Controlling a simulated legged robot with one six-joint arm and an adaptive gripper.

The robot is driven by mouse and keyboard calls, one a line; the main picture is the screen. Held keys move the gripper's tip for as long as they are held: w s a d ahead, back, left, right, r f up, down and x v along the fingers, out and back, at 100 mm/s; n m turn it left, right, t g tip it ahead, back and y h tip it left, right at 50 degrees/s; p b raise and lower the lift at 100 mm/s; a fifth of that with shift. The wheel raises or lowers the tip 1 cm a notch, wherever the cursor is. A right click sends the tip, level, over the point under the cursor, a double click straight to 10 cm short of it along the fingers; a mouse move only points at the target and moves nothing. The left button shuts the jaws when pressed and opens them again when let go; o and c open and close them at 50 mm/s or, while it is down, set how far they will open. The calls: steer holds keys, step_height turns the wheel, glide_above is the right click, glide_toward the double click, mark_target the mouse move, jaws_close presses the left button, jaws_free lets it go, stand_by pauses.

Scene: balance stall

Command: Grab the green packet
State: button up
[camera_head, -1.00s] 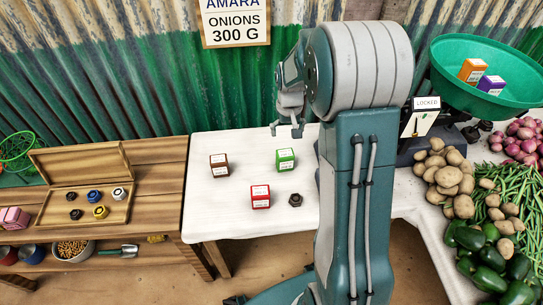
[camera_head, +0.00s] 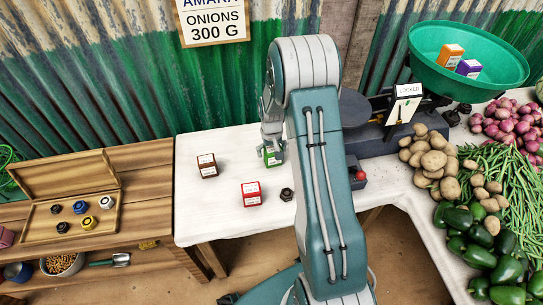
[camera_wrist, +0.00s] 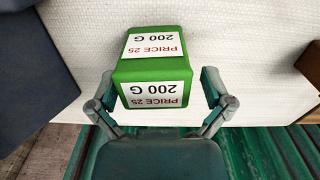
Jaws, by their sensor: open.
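The green packet (camera_head: 273,158) stands on the white table (camera_head: 225,212). In the wrist view the green packet (camera_wrist: 155,68) shows two white labels reading PRICE 25 and 200 G. My gripper (camera_head: 270,146) is low over the packet in the head view. In the wrist view my gripper (camera_wrist: 163,88) is open, with one finger on each side of the packet's near end. I cannot tell whether either finger touches it. My arm hides part of the table to the right.
A brown packet (camera_head: 208,166), a red packet (camera_head: 251,194) and a small dark weight (camera_head: 287,194) stand near the green packet. A scale with a green pan (camera_head: 425,50) holds orange and purple packets. The corrugated wall (camera_head: 130,80) is close behind the table.

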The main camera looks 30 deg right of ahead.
steer(key=shift+d+f, duration=0.15)
steer(key=shift+f, duration=0.4)
steer(key=shift+d+f, duration=0.15)
steer(key=shift+d, duration=0.1)
steer(key=shift+a, duration=0.25)
steer(key=c, duration=1.1)
